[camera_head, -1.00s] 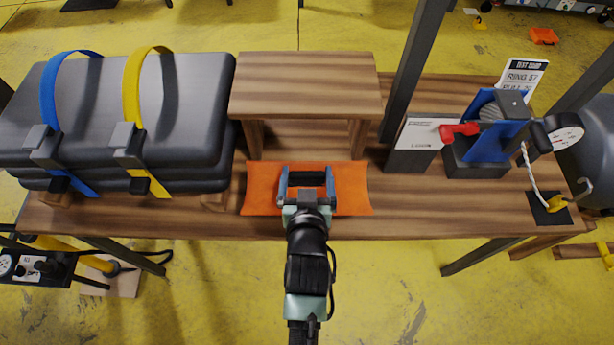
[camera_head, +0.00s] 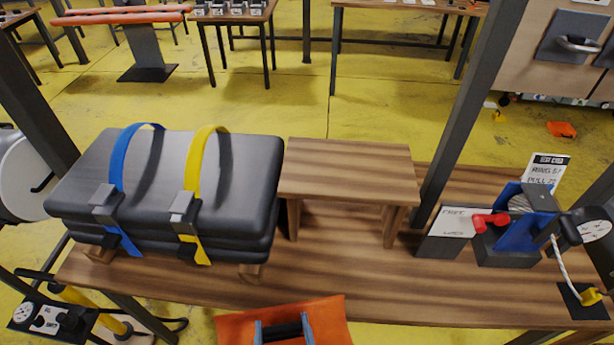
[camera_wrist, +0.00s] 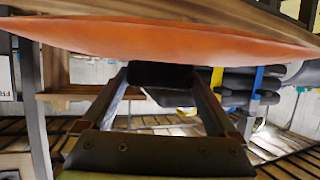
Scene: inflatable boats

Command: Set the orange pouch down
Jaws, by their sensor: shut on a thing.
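The orange pouch (camera_head: 330,318) is at the bottom centre of the head view, cut off by the picture's lower edge. It is tilted and overlaps the front edge of the wooden workbench (camera_head: 350,285). My gripper (camera_head: 283,330) is shut on the black strap or handle at its middle. In the wrist view the pouch (camera_wrist: 165,40) spans the top as a bulging orange sheet, and my gripper (camera_wrist: 163,75) closes on the dark handle beside it. The pouch's far side is hidden, and its height over the bench edge is hard to tell.
A small wooden riser (camera_head: 350,170) stands on the bench behind the pouch. A strapped black folded bundle (camera_head: 170,190) fills the left. A blue device with a red lever (camera_head: 515,235) and a dark post (camera_head: 465,110) stand right. Bare bench lies before the riser.

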